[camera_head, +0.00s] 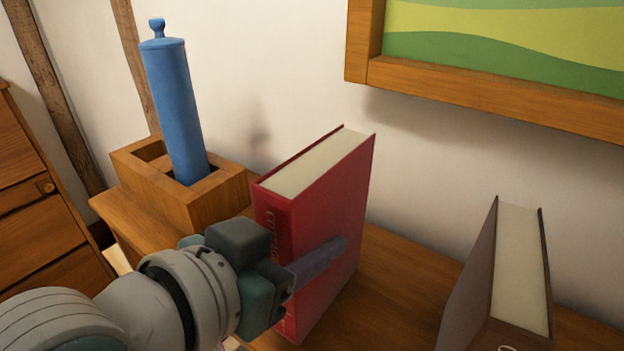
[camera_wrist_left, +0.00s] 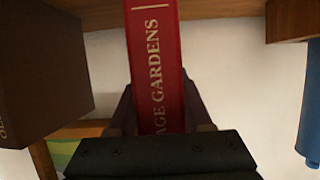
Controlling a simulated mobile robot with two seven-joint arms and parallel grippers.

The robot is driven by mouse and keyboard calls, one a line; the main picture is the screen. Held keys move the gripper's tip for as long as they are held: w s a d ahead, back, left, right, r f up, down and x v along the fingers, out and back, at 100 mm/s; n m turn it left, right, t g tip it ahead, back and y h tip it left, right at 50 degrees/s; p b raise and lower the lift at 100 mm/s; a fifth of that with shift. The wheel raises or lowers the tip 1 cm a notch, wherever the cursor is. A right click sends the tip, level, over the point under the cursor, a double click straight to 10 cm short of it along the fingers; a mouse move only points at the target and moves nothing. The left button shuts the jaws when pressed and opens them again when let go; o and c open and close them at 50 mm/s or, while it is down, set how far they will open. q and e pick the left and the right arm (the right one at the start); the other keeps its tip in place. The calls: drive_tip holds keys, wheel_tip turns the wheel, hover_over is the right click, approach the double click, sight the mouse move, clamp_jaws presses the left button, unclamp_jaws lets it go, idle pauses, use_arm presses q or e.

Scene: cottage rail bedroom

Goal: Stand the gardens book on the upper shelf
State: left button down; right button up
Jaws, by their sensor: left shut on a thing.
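The gardens book (camera_head: 325,215) is red with pale page edges and is upright, its spine towards me. In the left wrist view its spine (camera_wrist_left: 155,60) shows the letters "AGE GARDENS" in gold. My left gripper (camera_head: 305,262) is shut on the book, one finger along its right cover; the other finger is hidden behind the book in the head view. The wooden shelf top (camera_head: 395,285) lies under and behind the book. I cannot tell whether the book's lower edge touches it. My right gripper is not in view.
A wooden holder (camera_head: 215,207) with a blue cylinder (camera_head: 175,110) stands left of the book. A brown book (camera_head: 470,285) stands to the right, with bare wood between. A framed picture (camera_head: 480,90) hangs above on the wall. A wooden drawer unit (camera_head: 30,200) is at far left.

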use_arm(q)
drive_tip(key=shift+r, duration=0.15)
drive_tip(key=shift+c, duration=1.6)
unclamp_jaws()
drive_tip(key=shift+f, duration=0.2)
drive_tip(key=shift+r, duration=0.2)
drive_tip(key=p+v, duration=0.1)
drive_tip(key=v, duration=1.1)
drive_tip(key=s+a+f+n+g+y, duration=0.4)
drive_tip(key=s+a+f+g+y, duration=0.3)
drive_tip(key=s+a, duration=0.4)
drive_tip(key=shift+s+n+g, duration=0.2)
drive_tip(key=shift+n+g, duration=0.1)
drive_tip(key=shift+n, duration=0.1)
